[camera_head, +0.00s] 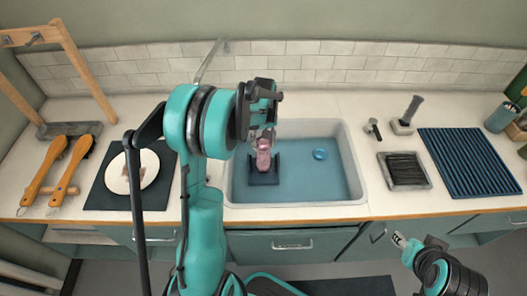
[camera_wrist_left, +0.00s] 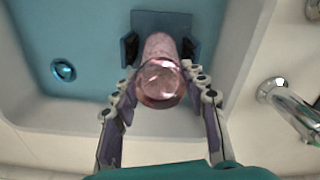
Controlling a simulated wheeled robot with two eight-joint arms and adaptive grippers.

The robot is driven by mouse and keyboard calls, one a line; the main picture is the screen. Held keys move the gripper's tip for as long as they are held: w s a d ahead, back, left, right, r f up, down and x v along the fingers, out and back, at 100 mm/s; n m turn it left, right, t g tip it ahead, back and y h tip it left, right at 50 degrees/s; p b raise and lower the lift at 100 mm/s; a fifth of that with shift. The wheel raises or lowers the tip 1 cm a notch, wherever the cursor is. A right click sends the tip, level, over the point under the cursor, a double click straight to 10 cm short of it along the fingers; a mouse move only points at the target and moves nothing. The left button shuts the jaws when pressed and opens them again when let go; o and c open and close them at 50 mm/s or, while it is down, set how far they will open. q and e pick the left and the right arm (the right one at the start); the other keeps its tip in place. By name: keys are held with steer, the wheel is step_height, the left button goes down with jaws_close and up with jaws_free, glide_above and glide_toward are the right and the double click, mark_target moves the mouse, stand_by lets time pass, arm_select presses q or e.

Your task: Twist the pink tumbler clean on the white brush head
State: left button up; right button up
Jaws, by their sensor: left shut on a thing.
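The pink tumbler (camera_head: 263,158) is see-through and sits over a dark blue stand (camera_head: 265,178) in the sink. In the left wrist view the pink tumbler (camera_wrist_left: 158,80) has its round end toward the camera. The dark blue stand (camera_wrist_left: 160,18) is behind it, with dark pieces on both sides. My left gripper (camera_head: 262,132) is shut on the tumbler, and its fingers (camera_wrist_left: 160,98) flank its near end in the wrist view. I cannot make out the white brush head; the tumbler hides that spot. My right gripper (camera_head: 402,241) is low at the right, away from the counter.
The sink (camera_head: 335,175) has a blue drain (camera_head: 320,154) right of the stand. A ribbed blue mat (camera_head: 469,162) and dark tray (camera_head: 404,170) lie right. A white plate (camera_head: 133,184) and wooden-handled brushes (camera_head: 48,168) are left.

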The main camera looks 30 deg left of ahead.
arm_select(q)
step_height(320, 180, up, 15)
steer(key=p, duration=0.9)
steer(key=shift+p, duration=0.35)
steer(key=shift+f, duration=0.1)
